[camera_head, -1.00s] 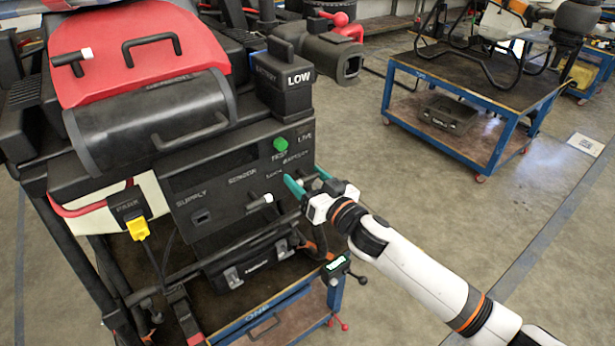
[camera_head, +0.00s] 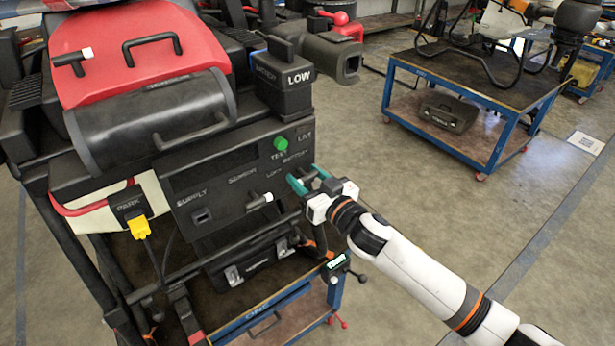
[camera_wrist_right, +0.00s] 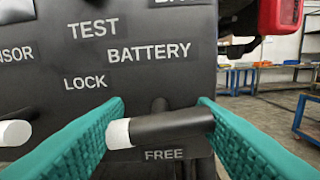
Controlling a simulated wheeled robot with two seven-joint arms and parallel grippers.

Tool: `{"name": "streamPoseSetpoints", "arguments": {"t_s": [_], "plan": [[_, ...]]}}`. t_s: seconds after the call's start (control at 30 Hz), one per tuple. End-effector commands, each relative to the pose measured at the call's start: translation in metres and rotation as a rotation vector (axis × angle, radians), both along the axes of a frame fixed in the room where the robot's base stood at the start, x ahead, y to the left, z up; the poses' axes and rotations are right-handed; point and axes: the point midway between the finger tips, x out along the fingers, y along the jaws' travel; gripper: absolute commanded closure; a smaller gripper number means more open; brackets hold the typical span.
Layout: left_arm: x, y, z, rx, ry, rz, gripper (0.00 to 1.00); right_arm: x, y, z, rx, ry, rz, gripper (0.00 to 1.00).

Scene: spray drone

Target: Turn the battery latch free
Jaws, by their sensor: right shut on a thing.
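The battery latch (camera_wrist_right: 172,128) is a dark bar handle with a white end, on the black panel under the BATTERY label (camera_wrist_right: 150,52). In the wrist view the bar lies nearly level, white end to the left. LOCK (camera_wrist_right: 85,83) is printed up and left of it, FREE (camera_wrist_right: 166,155) just below it. My right gripper (camera_head: 303,173) is at the panel's right side; its teal fingers (camera_wrist_right: 160,112) are shut on the latch, one at each end of the bar. In the head view the fingers mostly hide the latch. My left gripper is out of view.
A similar white-tipped lever (camera_head: 260,201) sits just left on the panel (camera_head: 225,188). A green button (camera_head: 280,143) and the battery block marked LOW (camera_head: 285,85) are above. A yellow plug (camera_head: 139,227) is at the left. Open floor lies to the right, before a blue cart (camera_head: 470,90).

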Motion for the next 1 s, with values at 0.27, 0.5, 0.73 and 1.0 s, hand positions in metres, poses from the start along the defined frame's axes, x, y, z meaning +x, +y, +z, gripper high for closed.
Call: {"name": "streamPoseSetpoints", "arguments": {"t_s": [0.27, 0.5, 0.73, 1.0], "plan": [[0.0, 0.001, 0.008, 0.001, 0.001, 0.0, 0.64, 0.0, 0.0, 0.001, -0.188, -0.136, 0.0, 0.71], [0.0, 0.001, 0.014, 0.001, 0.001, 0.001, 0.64, 0.0, 0.0, 0.001, -0.374, -0.271, 0.0, 0.71], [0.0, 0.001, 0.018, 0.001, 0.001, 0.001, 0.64, 0.0, 0.0, 0.001, -0.552, -0.401, 0.0, 0.71], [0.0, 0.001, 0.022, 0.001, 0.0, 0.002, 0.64, 0.0, 0.001, 0.0, -0.76, -0.55, 0.001, 0.71]]}}
